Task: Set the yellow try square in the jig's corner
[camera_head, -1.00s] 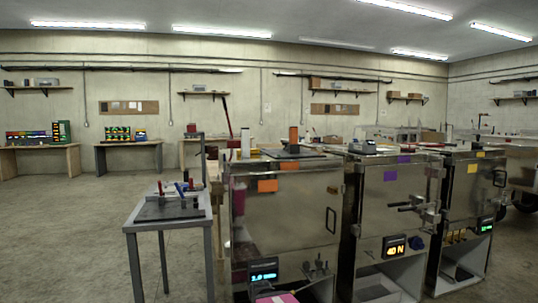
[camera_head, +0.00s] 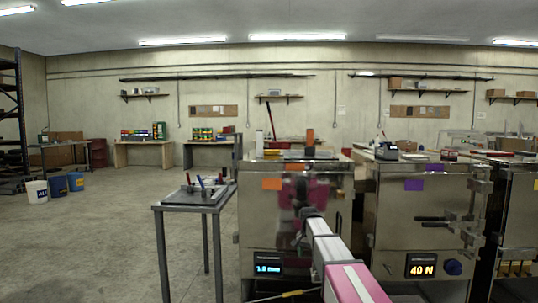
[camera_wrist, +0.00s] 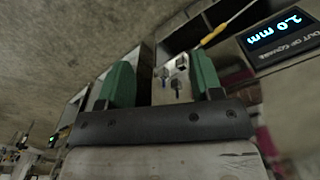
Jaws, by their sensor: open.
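My gripper (camera_head: 303,207) is in front of the left steel cabinet in the head view. In the wrist view its two green fingers stand wide apart, with nothing between them gripped (camera_wrist: 160,80). A thin yellow piece (camera_wrist: 228,25) lies beside the display in the wrist view, beyond the fingers; a yellow piece also shows low in the head view (camera_head: 292,294). I cannot tell whether it is the try square. A grey stand (camera_head: 190,207) at left carries a dark plate with red and blue handled parts; it may be the jig, and its corner is not clear.
The left steel cabinet (camera_head: 262,215) has a blue-lit display (camera_head: 268,268) in mm, marked "out of square" in the wrist view. Another cabinet (camera_head: 400,215) to its right shows "40 N". Buckets (camera_head: 57,187) stand far left. The floor left of the grey stand is open.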

